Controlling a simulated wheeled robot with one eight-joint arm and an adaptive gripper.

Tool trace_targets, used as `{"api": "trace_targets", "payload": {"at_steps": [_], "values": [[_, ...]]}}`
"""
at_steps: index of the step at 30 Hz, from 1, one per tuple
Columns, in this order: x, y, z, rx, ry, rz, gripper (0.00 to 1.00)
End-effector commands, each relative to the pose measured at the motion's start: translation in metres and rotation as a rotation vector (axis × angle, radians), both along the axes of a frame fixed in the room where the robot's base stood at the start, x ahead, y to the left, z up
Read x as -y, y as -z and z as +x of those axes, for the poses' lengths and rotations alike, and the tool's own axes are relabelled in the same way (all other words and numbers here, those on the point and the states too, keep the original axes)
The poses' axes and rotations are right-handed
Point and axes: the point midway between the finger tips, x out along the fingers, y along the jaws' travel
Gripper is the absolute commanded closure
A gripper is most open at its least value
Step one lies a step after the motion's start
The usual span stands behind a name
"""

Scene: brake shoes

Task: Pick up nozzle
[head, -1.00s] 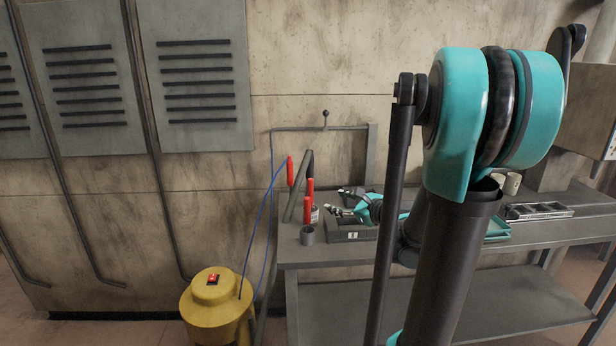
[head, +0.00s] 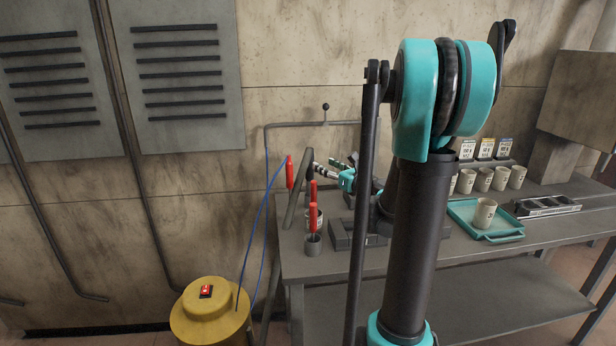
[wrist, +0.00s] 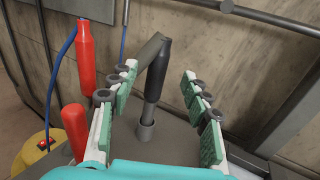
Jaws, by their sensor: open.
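My gripper (wrist: 159,70) is open, its two green-padded fingers spread wide in the wrist view. A tool with a black handle and grey shaft (wrist: 157,70) stands nearly upright in a small grey holder (wrist: 145,131). In the picture it lies between the fingers, with visible space on both sides and nothing gripped. Its dark handle (head: 309,165) shows left of my gripper (head: 334,165) in the head view. I cannot tell for certain that this tool is the nozzle. A red handle with a blue hose (wrist: 86,55) is left of the fingers.
Another red handle (wrist: 74,130) is close to the left finger. A teal tray with a cup (head: 485,212) and several cups stand farther right on the grey table (head: 430,262).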

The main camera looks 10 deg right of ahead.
Motion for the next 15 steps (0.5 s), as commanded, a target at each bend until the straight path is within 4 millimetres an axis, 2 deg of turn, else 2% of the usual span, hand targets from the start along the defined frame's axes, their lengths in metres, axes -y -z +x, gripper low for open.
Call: {"api": "trace_targets", "payload": {"at_steps": [3, 9, 15], "values": [[-0.013, 0.000, 0.023, 0.000, -0.003, 0.000, 0.52], [-0.030, 0.000, 0.056, 0.000, -0.002, -0.001, 0.52], [-0.038, 0.000, 0.073, 0.000, 0.000, -0.001, 0.52]]}}
